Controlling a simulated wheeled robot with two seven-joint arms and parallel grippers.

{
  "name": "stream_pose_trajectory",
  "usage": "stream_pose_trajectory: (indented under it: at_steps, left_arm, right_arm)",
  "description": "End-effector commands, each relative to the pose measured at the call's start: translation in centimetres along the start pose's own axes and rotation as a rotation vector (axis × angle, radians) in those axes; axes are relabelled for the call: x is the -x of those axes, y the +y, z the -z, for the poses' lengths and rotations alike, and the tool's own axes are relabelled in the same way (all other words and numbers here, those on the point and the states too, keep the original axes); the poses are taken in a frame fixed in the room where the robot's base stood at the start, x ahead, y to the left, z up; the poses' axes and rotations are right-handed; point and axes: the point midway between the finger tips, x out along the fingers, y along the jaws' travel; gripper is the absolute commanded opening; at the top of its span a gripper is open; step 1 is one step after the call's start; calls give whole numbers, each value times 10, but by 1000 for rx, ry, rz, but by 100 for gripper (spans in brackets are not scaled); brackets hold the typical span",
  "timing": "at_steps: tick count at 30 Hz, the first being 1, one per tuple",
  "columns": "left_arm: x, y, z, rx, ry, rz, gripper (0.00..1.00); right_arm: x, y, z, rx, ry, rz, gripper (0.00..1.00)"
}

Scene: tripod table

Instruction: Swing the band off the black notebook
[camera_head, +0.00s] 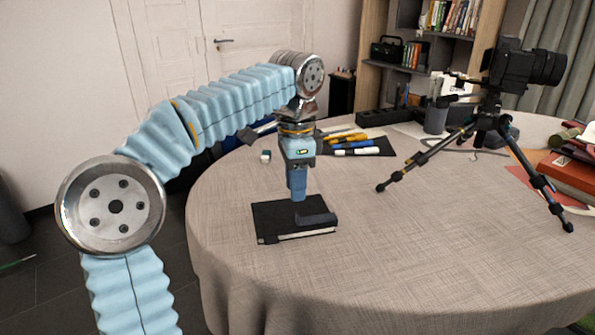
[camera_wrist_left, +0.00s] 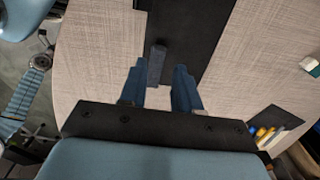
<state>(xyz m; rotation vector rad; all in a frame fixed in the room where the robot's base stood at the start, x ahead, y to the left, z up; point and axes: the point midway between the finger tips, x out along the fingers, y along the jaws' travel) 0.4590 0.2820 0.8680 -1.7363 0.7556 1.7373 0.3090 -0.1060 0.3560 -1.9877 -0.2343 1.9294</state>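The black notebook (camera_head: 270,214) lies flat near the table's left front edge, with a pale page edge along its near side. It also shows in the left wrist view (camera_wrist_left: 196,30). The band (camera_head: 317,219) is a dark grey bar on the notebook's near right part. In the left wrist view the band (camera_wrist_left: 157,64) appears between the fingertips. My left gripper (camera_head: 298,197) points down over the notebook. Its two blue fingers (camera_wrist_left: 159,84) are apart, with no visible contact with the band. The exact height gap cannot be told. My right gripper is not in view.
A camera (camera_head: 522,67) stands on a spread-legged tripod (camera_head: 487,122) at the right. Behind my gripper, a dark mat (camera_head: 376,143) holds yellow, blue and white tools. A small white-and-teal block (camera_head: 266,156) lies to the left. The table's front middle (camera_head: 420,245) is clear.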

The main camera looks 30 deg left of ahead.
Motion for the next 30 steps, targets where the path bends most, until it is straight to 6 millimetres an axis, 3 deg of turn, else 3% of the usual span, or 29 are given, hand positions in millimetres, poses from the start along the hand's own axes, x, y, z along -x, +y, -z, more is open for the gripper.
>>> stream_pose_trajectory:
  at_steps: [1, 3, 12, 29, 30]
  left_arm:
    - [-14, 0, 0, 0, 0, 0, 32]
    - [-22, 0, 0, 0, 1, 0, 32]
    - [-50, 0, 1, -1, 0, 1, 32]
    - [-61, 0, 1, -1, 1, 0, 32]
    - [-61, 0, 1, -1, 1, 0, 27]
  right_arm:
    - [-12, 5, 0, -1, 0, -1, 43]
    - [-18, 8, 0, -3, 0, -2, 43]
    - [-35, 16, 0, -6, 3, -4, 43]
    - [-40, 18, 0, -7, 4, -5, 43]
    - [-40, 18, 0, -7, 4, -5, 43]
